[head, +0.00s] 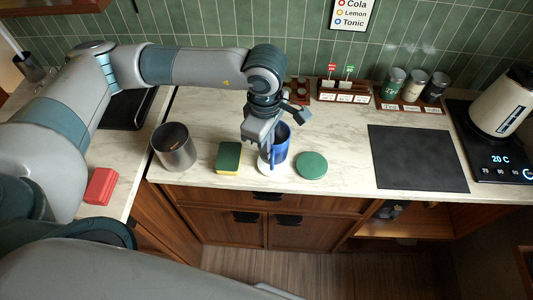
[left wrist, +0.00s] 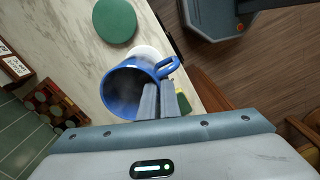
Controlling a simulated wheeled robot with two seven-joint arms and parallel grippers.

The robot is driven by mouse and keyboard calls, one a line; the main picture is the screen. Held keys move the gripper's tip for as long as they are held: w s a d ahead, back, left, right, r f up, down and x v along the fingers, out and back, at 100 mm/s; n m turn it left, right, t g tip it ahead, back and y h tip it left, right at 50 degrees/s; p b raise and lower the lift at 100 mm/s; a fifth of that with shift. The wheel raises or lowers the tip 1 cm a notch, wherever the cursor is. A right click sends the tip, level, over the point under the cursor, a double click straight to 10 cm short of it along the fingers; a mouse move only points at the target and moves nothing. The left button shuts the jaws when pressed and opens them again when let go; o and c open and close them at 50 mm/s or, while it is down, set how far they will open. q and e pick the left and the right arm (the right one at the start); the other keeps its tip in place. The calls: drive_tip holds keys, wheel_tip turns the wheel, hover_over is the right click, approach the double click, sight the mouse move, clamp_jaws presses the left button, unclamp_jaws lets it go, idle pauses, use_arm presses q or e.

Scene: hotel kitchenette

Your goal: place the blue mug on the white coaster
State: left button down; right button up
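My left gripper (head: 268,152) reaches down at the mug's left side. The white coaster (left wrist: 146,51) shows partly behind the mug there. My right gripper is in neither view.
A green round coaster (head: 312,165) lies just right of the mug. A green-yellow sponge (head: 228,158) and a metal canister (head: 174,147) stand left. A dark mat (head: 417,157) lies farther right. Small racks and jars (head: 412,88) line the back wall.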

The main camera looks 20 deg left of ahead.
sight(267, 162)
use_arm(q)
drive_tip(key=shift+f+p, duration=0.6)
drive_tip(key=shift+p, duration=0.05)
wheel_tip(267, 162, down, 2)
drive_tip(key=shift+f+p, duration=0.2)
drive_tip(key=shift+p, duration=0.45)
drive_tip(key=shift+f, duration=0.15)
drive_tip(key=shift+f+b, duration=0.2)
drive_tip(key=shift+b, duration=0.1)
drive_tip(key=c, duration=2)
unclamp_jaws()
drive_tip(key=shift+r, duration=0.15)
